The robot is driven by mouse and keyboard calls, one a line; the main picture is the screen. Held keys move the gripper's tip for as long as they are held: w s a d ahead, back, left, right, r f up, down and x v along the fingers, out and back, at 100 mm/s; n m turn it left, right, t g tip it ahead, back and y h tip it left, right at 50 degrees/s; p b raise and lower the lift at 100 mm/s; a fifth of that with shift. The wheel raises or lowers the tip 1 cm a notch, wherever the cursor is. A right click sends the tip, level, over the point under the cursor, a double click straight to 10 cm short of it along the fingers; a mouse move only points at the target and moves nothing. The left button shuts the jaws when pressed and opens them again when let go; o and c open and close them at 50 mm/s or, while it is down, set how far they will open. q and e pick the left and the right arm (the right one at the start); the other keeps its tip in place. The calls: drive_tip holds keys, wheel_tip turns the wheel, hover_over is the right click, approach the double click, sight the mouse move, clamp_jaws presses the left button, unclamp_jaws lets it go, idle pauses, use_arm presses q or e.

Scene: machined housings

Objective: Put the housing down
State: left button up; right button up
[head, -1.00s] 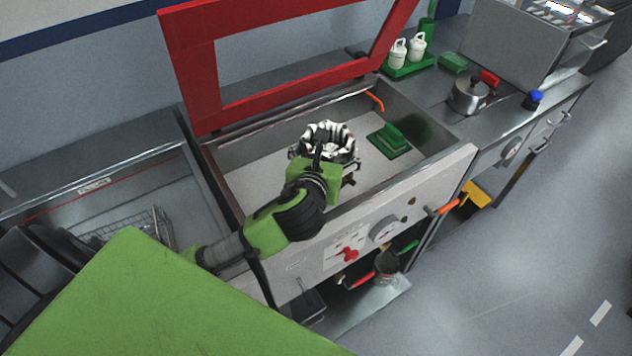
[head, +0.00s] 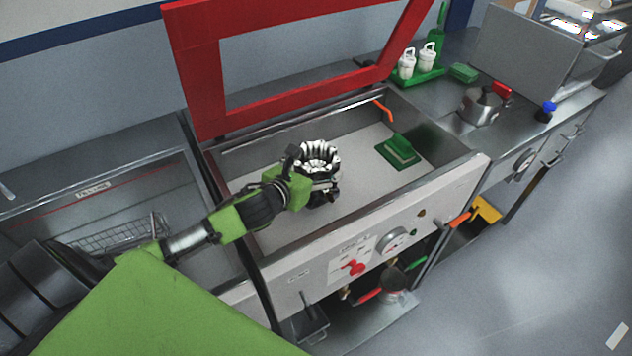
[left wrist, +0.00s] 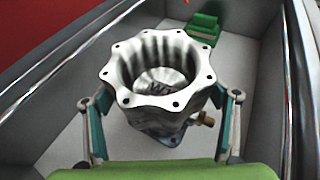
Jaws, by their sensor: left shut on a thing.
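The housing (head: 322,160) is a silvery ribbed metal cylinder with an open top, inside the open-topped metal basin (head: 262,224). In the left wrist view the housing (left wrist: 165,125) shows a scalloped flange with bolt holes, dark markings inside, a bluish base and a small brass fitting at its right. My left gripper (head: 305,182) is shut on the housing; in the left wrist view its fingers (left wrist: 162,130) press on both sides of it. The housing looks upright and close to the basin floor; I cannot tell whether its base touches. My right gripper is not in view.
A red-framed lid (head: 290,115) stands open behind the basin. A green brush-like block (head: 398,151) lies on the basin floor to the right. A steel pot (head: 480,106) and a green tray with white bottles (head: 417,76) stand on the right counter.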

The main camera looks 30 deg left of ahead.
use_arm(q)
drive_tip(key=shift+w+f, duration=0.1)
drive_tip(key=shift+f, duration=2)
drive_tip(key=shift+f, duration=0.1)
drive_tip(key=o, duration=2)
drive_tip(key=shift+f, duration=0.15)
drive_tip(key=shift+c, duration=0.2)
drive_tip(key=v, duration=0.8)
drive_tip(key=shift+b, duration=0.45)
drive_tip(key=shift+w, duration=0.1)
